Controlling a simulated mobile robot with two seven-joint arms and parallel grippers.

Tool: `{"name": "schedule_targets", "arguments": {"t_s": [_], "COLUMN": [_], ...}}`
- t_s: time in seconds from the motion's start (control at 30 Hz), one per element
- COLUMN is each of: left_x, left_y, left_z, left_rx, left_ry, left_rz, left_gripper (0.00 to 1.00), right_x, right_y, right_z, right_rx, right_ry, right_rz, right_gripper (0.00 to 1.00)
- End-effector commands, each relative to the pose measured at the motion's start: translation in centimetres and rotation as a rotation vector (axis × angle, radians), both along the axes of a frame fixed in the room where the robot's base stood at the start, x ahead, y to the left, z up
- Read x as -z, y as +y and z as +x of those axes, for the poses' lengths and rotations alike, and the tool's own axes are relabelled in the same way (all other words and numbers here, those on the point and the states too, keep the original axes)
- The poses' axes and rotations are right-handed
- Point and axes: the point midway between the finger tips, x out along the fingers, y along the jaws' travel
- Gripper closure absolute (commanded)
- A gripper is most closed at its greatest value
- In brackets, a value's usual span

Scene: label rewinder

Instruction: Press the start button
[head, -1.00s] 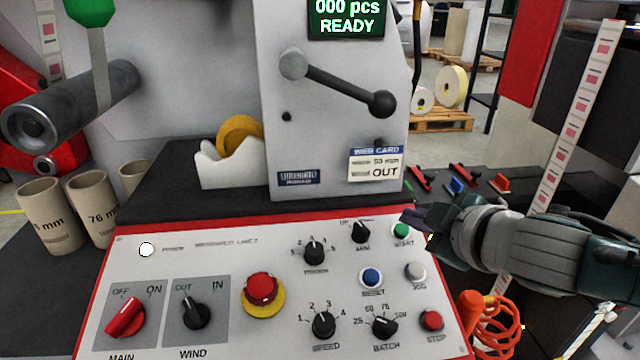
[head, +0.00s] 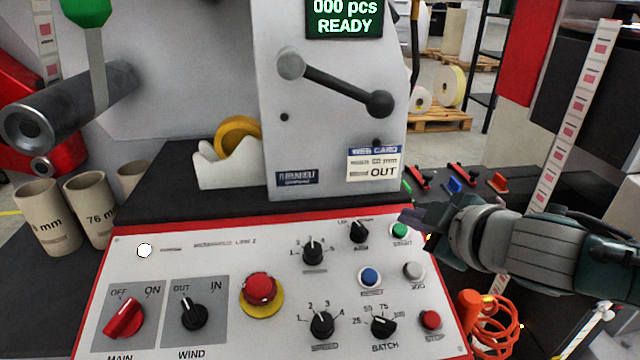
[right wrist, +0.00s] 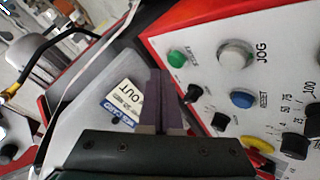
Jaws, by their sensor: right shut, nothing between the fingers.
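The green start button (head: 400,230) is at the upper right of the white control panel (head: 220,262). It also shows in the right wrist view (right wrist: 176,58), beyond my fingertips. My right gripper (head: 408,216) is shut and empty, its tips just right of and above the start button in the head view. In the right wrist view its closed fingers (right wrist: 160,75) point upward, a little left of the button. I cannot tell how far the tips are from the button's face. The display (head: 345,17) reads 000 pcs READY. My left gripper is not in view.
Close to the start button are a grey JOG button (head: 413,270), a blue RESET button (head: 370,277) and black knobs (head: 359,232). A red STOP button (head: 431,319) and a red emergency button (head: 260,288) are lower. An orange coiled hose (head: 492,320) is at the right.

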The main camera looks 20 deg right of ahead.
Motion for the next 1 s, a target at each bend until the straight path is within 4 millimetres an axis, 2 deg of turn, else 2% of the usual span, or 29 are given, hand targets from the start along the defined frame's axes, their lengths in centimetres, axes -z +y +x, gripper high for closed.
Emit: {"name": "schedule_targets", "arguments": {"t_s": [0.6,1.0], "left_x": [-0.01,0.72], "left_y": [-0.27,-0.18], "left_z": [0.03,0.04], "left_rx": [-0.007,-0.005], "left_ry": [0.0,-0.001], "left_rz": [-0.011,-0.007], "left_gripper": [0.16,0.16], "right_x": [0.02,0.84], "right_y": [0.0,-0.05], "right_z": [0.0,0.24], "right_rx": [0.0,-0.001], "right_ry": [0.0,-0.001], "right_rz": [0.0,-0.001], "right_gripper": [1.0,1.0]}}
